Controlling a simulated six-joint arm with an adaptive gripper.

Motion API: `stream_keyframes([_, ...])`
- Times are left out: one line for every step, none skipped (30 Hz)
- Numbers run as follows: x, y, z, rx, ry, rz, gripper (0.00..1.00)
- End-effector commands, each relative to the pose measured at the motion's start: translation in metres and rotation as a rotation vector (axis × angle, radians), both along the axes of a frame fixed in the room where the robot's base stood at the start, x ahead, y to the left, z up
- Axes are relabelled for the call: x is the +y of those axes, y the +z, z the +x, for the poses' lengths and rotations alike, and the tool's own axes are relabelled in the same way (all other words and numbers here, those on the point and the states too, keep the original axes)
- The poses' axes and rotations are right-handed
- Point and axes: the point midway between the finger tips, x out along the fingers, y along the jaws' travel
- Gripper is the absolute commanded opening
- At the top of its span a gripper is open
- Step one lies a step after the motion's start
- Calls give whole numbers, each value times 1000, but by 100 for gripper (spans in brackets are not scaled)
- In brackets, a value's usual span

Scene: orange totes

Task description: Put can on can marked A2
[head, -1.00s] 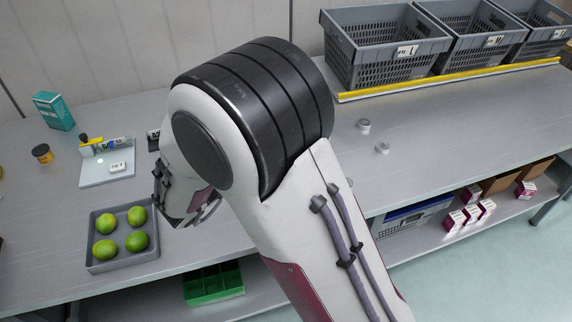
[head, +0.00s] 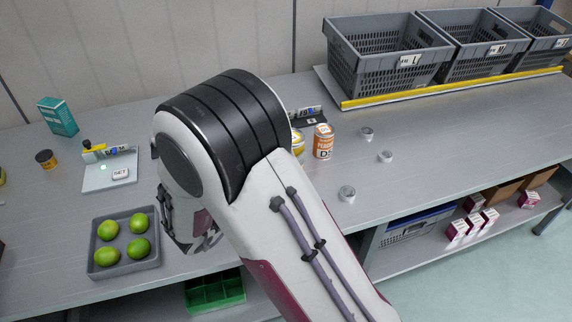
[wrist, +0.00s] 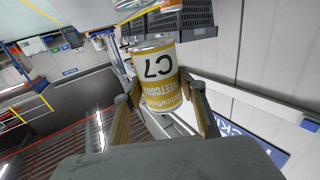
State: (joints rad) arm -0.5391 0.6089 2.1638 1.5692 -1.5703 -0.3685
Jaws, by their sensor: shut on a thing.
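My gripper (wrist: 163,110) is shut on a can (wrist: 155,72) with a yellow and white label marked C7, its lettering upside down in the wrist view. In the head view my arm hides the held can, and only part of my gripper (head: 200,240) shows above the table's front. An orange-labelled can (head: 323,142) marked with a D stands upright on the table right of my arm. A yellow can (head: 297,141) beside it is mostly hidden by my arm. I cannot read an A2 mark on any can.
Grey crates (head: 388,60) stand behind a yellow edge strip. A grey tray (head: 122,262) with several limes is at front left. A scale (head: 110,172) and teal box (head: 58,116) are behind it.

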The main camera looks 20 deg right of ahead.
Motion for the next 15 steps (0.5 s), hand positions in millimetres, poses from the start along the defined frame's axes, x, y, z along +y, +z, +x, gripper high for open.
stream_keyframes([0, -1, 0, -1, 0, -1, 9])
stream_keyframes([0, -2, 0, 0, 0, -1, 9])
stream_keyframes([0, -3, 0, 0, 0, -1, 9])
stream_keyframes([0, -5, 0, 1, 0, -2, 9])
stream_keyframes([0, -8, 0, 2, 0, -2, 9])
stream_keyframes([0, -11, 0, 2, 0, -2, 9])
stream_keyframes([0, -14, 0, 1, 0, -2, 9])
stream_keyframes([0, -16, 0, 1, 0, -2, 9])
stream_keyframes([0, -20, 0, 2, 0, -2, 9])
stream_keyframes([0, -23, 0, 3, 0, -3, 9])
stream_keyframes([0, -25, 0, 2, 0, -2, 9])
stream_keyframes([0, -28, 0, 1, 0, -2, 9])
stream_keyframes([0, -31, 0, 1, 0, -2, 9])
stream_keyframes([0, -33, 0, 2, 0, -2, 9])
stream_keyframes([0, -35, 0, 1, 0, -2, 9])
